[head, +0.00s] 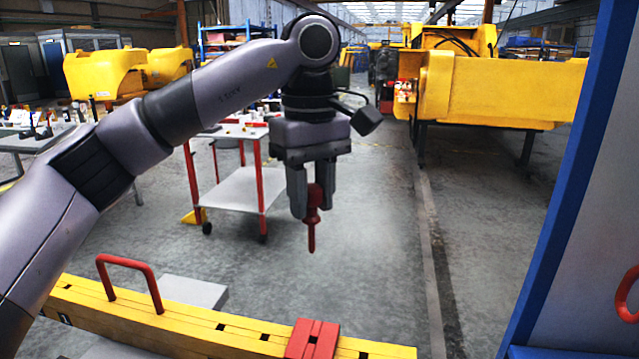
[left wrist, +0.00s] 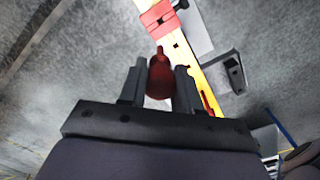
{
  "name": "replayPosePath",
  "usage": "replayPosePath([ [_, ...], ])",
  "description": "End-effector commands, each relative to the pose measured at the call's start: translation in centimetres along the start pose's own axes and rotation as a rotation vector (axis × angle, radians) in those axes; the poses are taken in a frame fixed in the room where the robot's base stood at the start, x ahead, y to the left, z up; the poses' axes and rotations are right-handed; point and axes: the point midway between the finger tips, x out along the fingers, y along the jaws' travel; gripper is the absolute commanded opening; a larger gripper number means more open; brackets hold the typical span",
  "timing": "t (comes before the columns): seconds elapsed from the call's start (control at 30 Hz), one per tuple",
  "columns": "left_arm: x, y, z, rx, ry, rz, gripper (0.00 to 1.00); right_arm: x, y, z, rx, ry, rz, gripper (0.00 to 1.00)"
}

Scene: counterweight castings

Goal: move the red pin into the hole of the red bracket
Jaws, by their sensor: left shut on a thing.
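My left gripper (head: 307,200) is shut on the red pin (head: 312,232), which hangs upright with its thin end down. The pin also shows between the fingers in the left wrist view (left wrist: 160,80). The red bracket (head: 312,339) sits on the yellow beam (head: 190,326) at the bottom of the head view, and at the top of the left wrist view (left wrist: 158,17). The pin is above the bracket's height and apart from it. My right gripper is not in view.
A red handle (head: 128,258) stands up from the beam, left of the bracket. A blue-edged panel (head: 575,180) fills the right side. A cart with red legs (head: 240,188) stands behind my arm. Yellow castings (head: 500,90) lie farther back. The floor around the pin is clear.

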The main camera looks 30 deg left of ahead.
Motion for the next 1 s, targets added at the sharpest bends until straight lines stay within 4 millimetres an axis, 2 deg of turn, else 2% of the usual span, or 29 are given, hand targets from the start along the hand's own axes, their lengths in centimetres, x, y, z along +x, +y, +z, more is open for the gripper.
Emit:
replayPosePath([
  [0.37, 0.1, 0.0, 0.1, 0.002, 0.002, 0.001, 0.0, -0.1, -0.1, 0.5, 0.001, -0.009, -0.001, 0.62],
  [1.0, 3.1, 0.0, 0.0, 0.002, 0.002, 0.0, 0.0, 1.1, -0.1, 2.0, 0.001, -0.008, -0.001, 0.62],
])
